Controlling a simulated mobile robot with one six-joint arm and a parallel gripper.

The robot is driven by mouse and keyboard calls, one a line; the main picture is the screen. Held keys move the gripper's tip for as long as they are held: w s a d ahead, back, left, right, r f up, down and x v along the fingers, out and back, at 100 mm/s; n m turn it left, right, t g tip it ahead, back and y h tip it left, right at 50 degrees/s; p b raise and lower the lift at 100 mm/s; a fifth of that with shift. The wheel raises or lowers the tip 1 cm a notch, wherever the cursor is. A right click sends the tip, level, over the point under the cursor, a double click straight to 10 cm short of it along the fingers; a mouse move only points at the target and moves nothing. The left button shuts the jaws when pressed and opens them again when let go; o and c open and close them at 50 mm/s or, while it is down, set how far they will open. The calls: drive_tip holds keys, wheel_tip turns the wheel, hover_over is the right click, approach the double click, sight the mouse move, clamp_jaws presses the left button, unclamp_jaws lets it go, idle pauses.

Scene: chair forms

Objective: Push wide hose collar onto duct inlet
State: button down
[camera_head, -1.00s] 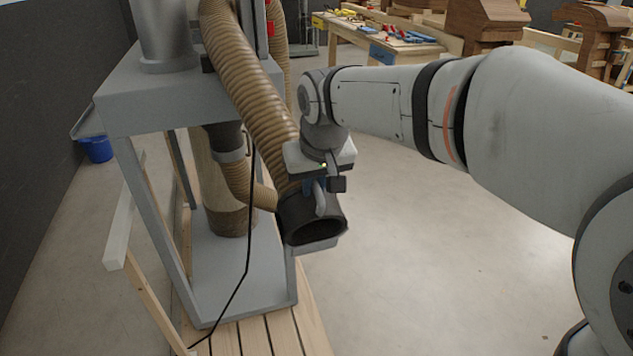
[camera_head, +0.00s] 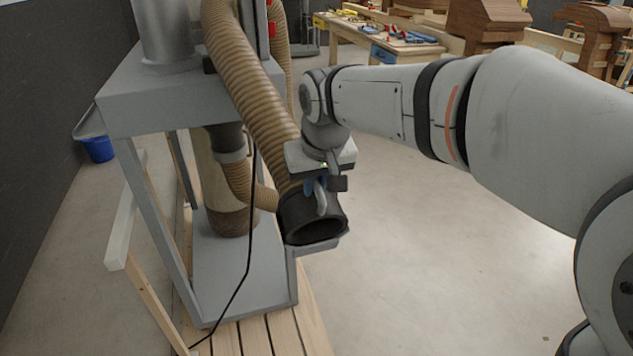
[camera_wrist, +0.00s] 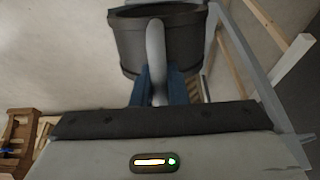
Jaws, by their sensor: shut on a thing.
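The wide hose collar (camera_head: 300,229) is a black, open-mouthed ring at the lower end of a brown ribbed hose (camera_head: 252,85). It hangs at the right front of the grey machine stand, with its dark mouth facing forward and down. My gripper (camera_head: 316,192) is above the collar, shut on its light grey curved handle. The wrist view shows the collar (camera_wrist: 160,50) and the handle (camera_wrist: 156,58) between my blue fingers (camera_wrist: 160,90). A grey ledge shows just below the collar; I cannot tell whether they touch. I cannot make out the duct inlet for certain.
The grey stand (camera_head: 185,95) with a metal cylinder (camera_head: 168,30) is at the left on wooden slats. A black cable (camera_head: 248,240) hangs in front. A blue bucket (camera_head: 98,149) and a tool bench (camera_head: 375,40) are farther back. The floor at right is clear.

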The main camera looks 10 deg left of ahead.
drive_tip(key=shift+s+r+p, duration=0.1)
drive_tip(key=shift+r+p, duration=2.15)
drive_tip(key=shift+r, duration=1.15)
